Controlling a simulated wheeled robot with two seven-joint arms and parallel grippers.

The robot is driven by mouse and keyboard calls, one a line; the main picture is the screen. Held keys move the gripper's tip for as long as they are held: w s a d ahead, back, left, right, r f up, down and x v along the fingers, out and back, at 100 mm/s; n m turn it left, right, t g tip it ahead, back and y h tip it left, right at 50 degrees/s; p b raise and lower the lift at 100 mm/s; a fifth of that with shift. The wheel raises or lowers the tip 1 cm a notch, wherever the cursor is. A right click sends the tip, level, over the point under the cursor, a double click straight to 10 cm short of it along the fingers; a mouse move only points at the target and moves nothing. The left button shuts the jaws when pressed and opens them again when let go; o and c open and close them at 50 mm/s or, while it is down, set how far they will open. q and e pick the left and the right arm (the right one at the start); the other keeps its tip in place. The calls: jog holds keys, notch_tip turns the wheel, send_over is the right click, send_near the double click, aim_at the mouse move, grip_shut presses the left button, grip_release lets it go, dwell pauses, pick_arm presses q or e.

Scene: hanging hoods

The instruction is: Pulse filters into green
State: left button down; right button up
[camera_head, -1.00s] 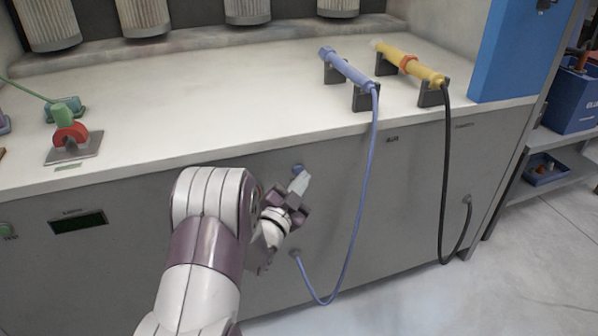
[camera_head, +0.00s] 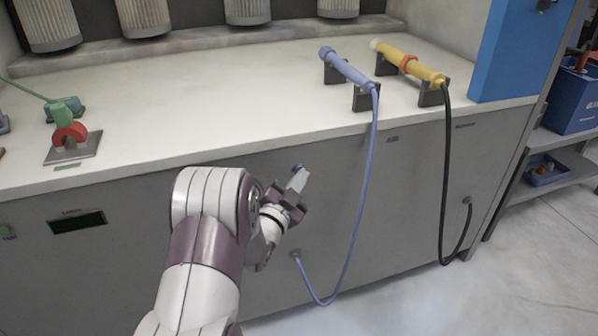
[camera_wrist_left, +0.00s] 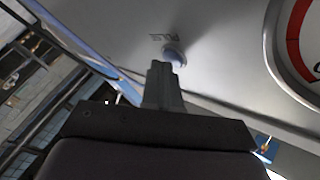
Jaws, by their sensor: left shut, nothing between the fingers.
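The pulse button, a small blue dome, sits on the grey cabinet front; in the left wrist view the button (camera_wrist_left: 175,54) is beside dark lettering. In the head view only a bit of the button (camera_head: 297,167) shows behind my fingertips. My left gripper (camera_head: 298,180) is shut and empty, with its tips at the button; in the left wrist view the closed fingers (camera_wrist_left: 162,78) overlap its lower edge. I cannot tell whether they touch. Several pleated filters (camera_head: 143,16) hang above the bench. A round gauge (camera_wrist_left: 305,45) with a red band is cut off by the wrist view's edge. No green band shows.
A blue wand (camera_head: 347,70) and a yellow wand (camera_head: 408,64) rest in black cradles on the white bench (camera_head: 220,105). Their hoses hang down the front, the blue one just right of my gripper. A dark display (camera_head: 78,222) is at the left.

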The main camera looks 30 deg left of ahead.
dwell(0.4)
pick_arm(q)
jog(key=shift+s+d, duration=0.45)
jog(key=shift+d, duration=0.1)
jog(key=s+d, duration=0.3)
jog(key=shift+s+d+p, duration=0.15)
jog(key=shift+d+p, duration=0.25)
dwell(0.8)
